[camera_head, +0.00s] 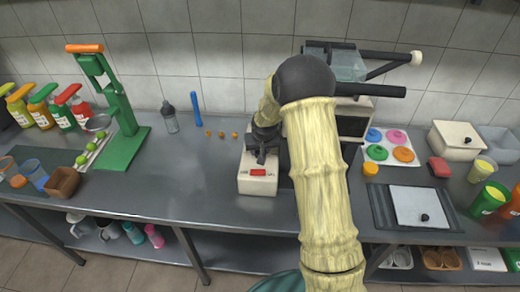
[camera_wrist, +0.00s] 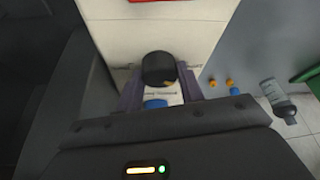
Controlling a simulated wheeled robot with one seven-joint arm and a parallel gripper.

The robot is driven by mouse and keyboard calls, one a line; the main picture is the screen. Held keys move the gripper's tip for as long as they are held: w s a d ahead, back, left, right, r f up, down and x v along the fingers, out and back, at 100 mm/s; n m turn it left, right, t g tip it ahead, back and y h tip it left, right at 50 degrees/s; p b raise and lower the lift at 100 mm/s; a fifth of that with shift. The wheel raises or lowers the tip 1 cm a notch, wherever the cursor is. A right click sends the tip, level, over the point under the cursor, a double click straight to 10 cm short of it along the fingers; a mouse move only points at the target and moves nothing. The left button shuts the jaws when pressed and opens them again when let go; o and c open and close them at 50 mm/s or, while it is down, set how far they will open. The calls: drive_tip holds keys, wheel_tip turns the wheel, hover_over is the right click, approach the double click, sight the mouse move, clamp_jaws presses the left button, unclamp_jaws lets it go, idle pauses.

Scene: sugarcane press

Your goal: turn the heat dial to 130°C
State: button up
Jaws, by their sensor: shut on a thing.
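The heat dial is a round black knob (camera_wrist: 158,68) on a pale cream panel (camera_wrist: 150,25) in the wrist view. My gripper (camera_wrist: 159,90) has a finger on each side of the knob and is shut on it. Small print shows on the panel beside the knob, too small to read, so the dial's setting cannot be told. A small blue patch shows between the fingers, just below the knob. In the head view my gripper (camera_head: 265,140) is at the cream machine (camera_head: 258,185) with a red switch; my arm hides much of the machine, and the dial cannot be made out.
A grey bottle (camera_head: 170,118), a blue rod (camera_head: 196,108) and small orange pieces (camera_head: 221,134) stand or lie left of the machine. A green press (camera_head: 122,130) is farther left. A tray of coloured discs (camera_head: 390,148) is to the right.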

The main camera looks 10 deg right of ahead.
drive_tip(key=shift+w+r, duration=0.1)
drive_tip(key=o, duration=1)
drive_tip(key=shift+a+m, duration=0.1)
drive_tip(key=shift+m, duration=0.2)
